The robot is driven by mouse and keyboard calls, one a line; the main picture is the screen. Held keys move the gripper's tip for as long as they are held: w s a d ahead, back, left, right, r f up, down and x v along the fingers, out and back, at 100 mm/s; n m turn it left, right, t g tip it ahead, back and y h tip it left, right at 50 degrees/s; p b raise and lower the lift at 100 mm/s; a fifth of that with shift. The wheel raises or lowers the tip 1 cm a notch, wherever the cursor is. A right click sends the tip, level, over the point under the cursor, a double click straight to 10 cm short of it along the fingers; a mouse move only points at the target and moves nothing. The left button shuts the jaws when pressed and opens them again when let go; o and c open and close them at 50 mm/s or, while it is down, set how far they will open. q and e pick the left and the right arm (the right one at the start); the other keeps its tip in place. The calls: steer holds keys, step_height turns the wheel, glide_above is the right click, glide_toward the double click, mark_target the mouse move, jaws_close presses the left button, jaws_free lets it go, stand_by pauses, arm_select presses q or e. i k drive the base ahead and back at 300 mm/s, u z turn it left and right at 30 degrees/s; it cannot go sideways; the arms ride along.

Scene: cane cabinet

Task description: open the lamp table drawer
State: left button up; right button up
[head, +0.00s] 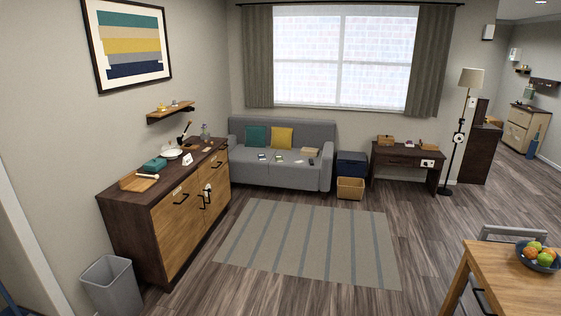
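The lamp table is the small dark brown table (428,171) against the back wall, right of the sofa and beside the floor lamp (461,130). Its drawer front (397,161) lies under the tabletop and looks shut. The handle is too small to make out clearly. A wooden box and several small items stand on the tabletop. Neither of my grippers is in the head view, and the table is far across the room.
A striped rug (310,240) covers the middle floor. A long cabinet (180,225) and a grey bin (111,286) stand at left. A wooden dining table (505,285) with a fruit bowl (540,266) is at lower right. A wicker basket (350,188) sits left of the lamp table.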

mark_target(383, 159)
steer(key=z, duration=0.9)
steer(key=i, duration=6.85)
steer(key=z, duration=0.6)
steer(key=i, duration=1.35)
steer(key=u, duration=0.05)
